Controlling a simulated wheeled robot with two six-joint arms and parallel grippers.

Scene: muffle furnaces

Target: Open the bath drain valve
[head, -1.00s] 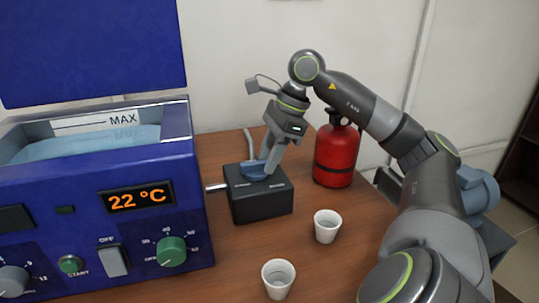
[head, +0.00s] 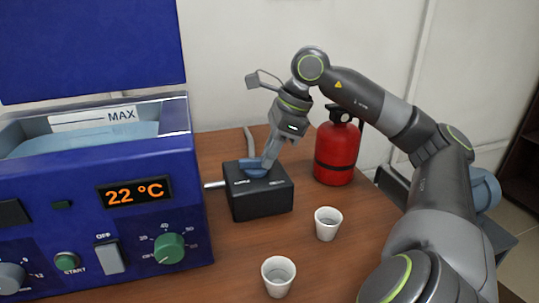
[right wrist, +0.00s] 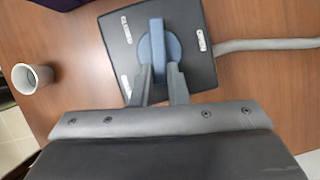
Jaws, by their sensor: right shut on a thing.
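The drain valve is a black box (head: 262,202) on the table to the right of the blue bath (head: 110,240), with a pipe between them. Its blue handle (head: 253,168) sits on the box's top face. My right gripper (head: 267,164) reaches down from above and is shut on the handle. In the right wrist view the two fingertips (right wrist: 158,72) lie on either side of the near end of the blue handle (right wrist: 157,38). My left gripper is not in view.
Two white cups (head: 327,224) (head: 278,277) stand on the table in front of the valve. A red extinguisher-like bottle (head: 336,150) stands behind right. A grey hose (right wrist: 260,44) leaves the box. The bath lid is raised, water shows inside, and its display reads 22 °C.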

